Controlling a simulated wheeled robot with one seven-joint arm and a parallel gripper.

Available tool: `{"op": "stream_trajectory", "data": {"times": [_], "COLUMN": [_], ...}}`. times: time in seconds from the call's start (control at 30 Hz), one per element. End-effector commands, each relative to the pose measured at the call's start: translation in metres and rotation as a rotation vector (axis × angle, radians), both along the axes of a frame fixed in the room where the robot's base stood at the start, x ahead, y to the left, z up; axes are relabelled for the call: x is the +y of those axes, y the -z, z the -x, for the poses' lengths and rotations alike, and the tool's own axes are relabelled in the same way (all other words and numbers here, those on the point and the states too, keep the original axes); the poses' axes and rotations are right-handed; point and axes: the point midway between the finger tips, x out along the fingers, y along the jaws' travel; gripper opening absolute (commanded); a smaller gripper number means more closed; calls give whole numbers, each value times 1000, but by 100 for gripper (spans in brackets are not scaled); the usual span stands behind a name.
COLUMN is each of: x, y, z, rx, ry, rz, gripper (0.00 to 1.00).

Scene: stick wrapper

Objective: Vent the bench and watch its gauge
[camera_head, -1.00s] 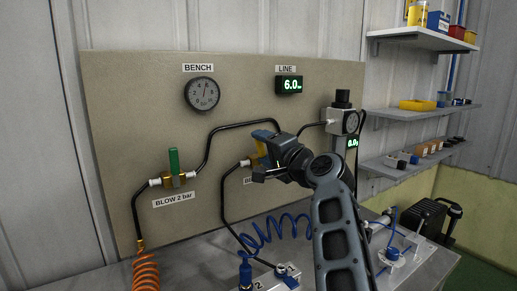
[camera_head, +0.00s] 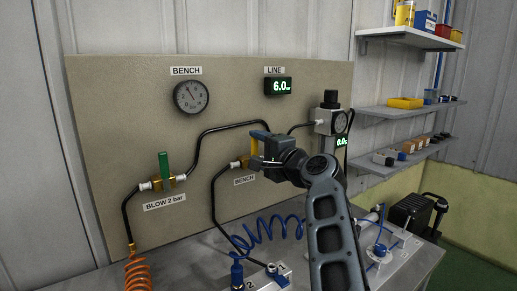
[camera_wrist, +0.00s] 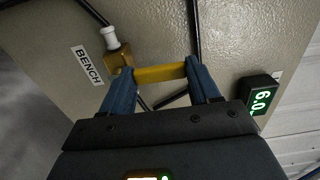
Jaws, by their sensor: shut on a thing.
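The bench gauge (camera_head: 191,96) is a round dark dial under the BENCH sign at the upper left of the panel. Its thin needle appears to point up and left. The brass bench valve (camera_head: 240,164) sits lower on the panel, above a second BENCH label (camera_head: 244,180). My gripper (camera_head: 262,145) is at this valve, shut on its yellow handle. In the wrist view the yellow handle (camera_wrist: 160,73) spans between my two blue fingers, beside the brass valve body (camera_wrist: 119,60). In the head view my gripper hides much of the handle.
A green-handled valve (camera_head: 164,167) marked BLOW 2 bar is to the left. The LINE display (camera_head: 278,86) reads 6.0. A regulator (camera_head: 331,120) stands right of my gripper. A coiled blue hose (camera_head: 265,230) and fittings are on the bench below. Shelves (camera_head: 410,112) are at right.

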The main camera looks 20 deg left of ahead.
Motion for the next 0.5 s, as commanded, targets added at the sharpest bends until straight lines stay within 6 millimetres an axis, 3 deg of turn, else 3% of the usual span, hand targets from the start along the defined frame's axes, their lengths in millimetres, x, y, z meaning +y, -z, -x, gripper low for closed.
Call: {"op": "stream_trajectory", "data": {"times": [0.07,0.1,0.33,0.5], "x": [-1,-1,-1,0], "y": [-1,-1,0,0], "z": [-1,-1,-1,0], "rx": [2,2,1,0], "ry": [3,3,2,1], "rz": [-4,-4,-2,-1], "gripper": [6,65,87,87]}}
